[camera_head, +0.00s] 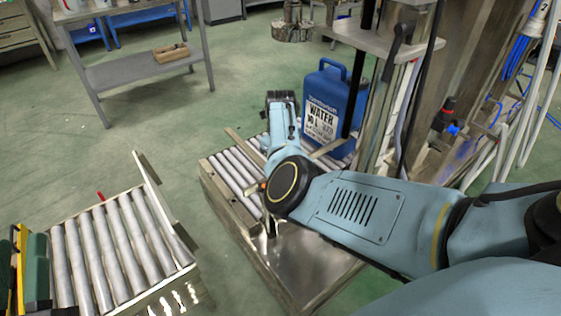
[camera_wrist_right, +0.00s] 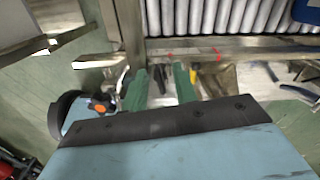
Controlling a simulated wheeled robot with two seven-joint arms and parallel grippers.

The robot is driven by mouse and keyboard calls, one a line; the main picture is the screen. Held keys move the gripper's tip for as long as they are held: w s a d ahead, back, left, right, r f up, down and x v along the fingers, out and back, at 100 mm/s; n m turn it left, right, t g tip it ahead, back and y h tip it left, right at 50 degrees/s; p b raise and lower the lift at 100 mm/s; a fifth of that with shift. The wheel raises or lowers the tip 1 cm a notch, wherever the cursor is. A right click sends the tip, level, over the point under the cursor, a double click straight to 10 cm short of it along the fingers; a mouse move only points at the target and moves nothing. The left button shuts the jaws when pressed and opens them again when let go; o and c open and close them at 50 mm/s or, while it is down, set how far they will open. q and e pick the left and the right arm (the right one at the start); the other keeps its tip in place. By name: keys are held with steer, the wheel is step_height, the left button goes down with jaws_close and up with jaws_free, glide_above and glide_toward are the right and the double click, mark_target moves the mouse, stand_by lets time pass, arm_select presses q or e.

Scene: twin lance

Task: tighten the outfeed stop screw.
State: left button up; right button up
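My left gripper (camera_head: 24,272) is at the lower left edge of the head view, partly cut off, with green fingers and a yellow strip between them. It is beside the left roller conveyor (camera_head: 108,250); whether it grips the strip is unclear. My right arm reaches in from the right over the second roller conveyor (camera_head: 234,214), hiding its own gripper. In the right wrist view my right gripper (camera_wrist_right: 160,88) has its two green fingers apart, close to the conveyor's metal rail (camera_wrist_right: 235,50). A small dark part and a yellow piece (camera_wrist_right: 193,76) show by the fingertips. I cannot make out the stop screw.
A blue water canister (camera_head: 328,108) stands behind the right arm, near a post and hanging hoses. A grey bench (camera_head: 130,72) with a small wooden box (camera_head: 171,53) stands at the back left. Green floor is clear between the bench and conveyors.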

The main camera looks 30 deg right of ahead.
steer(key=shift+f, duration=0.1)
jaws_close()
steer(key=shift+m, duration=1)
steer(key=shift+s+m, duration=0.1)
steer(key=shift+m, duration=1.1)
steer(key=shift+f+m, duration=0.1)
steer(key=shift+m, duration=0.6)
steer(key=shift+a+f+m, duration=0.1)
steer(key=shift+m, duration=0.6)
steer(key=shift+m+b, duration=0.3)
steer(key=shift+b, duration=0.25)
steer(key=m+b, duration=0.1)
steer(key=b, duration=0.3)
